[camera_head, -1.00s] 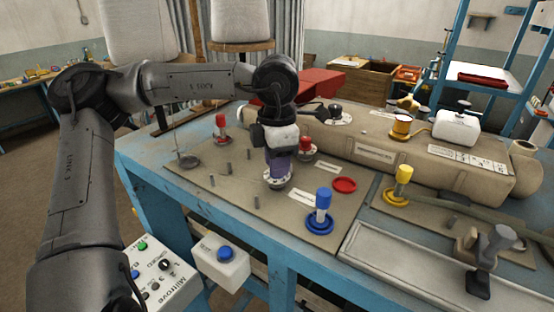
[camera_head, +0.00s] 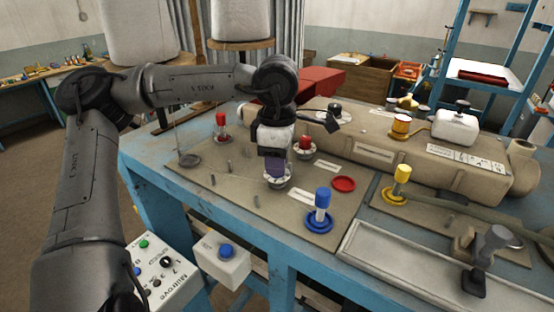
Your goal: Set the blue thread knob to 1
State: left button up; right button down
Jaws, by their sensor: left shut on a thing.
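The blue thread knob (camera_head: 275,164) stands on a white marked dial (camera_head: 279,183) on the tan panel, mid-table. My left gripper (camera_head: 275,160) points down over it and is shut on it. The jaws hide most of the knob, so its pointer and the number it stands at cannot be read. Two red knobs on similar white dials stand near it: one (camera_head: 221,121) behind to the left, one (camera_head: 305,143) just behind to the right. My right gripper is not in view.
A blue peg in a blue ring (camera_head: 322,205), a red disc (camera_head: 344,184) and a yellow peg (camera_head: 402,175) stand to the right. Several short grey pins rise from the panel around the dial. A long tan machine arm (camera_head: 400,160) lies behind. A control box (camera_head: 165,275) hangs at the front.

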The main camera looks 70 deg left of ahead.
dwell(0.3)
pick_arm(q)
jog(key=o, duration=0.9)
jog(key=shift+o, duration=0.2)
notch_tip(320, 180, up, 14)
jog(key=shift+f, duration=0.1)
dwell(0.5)
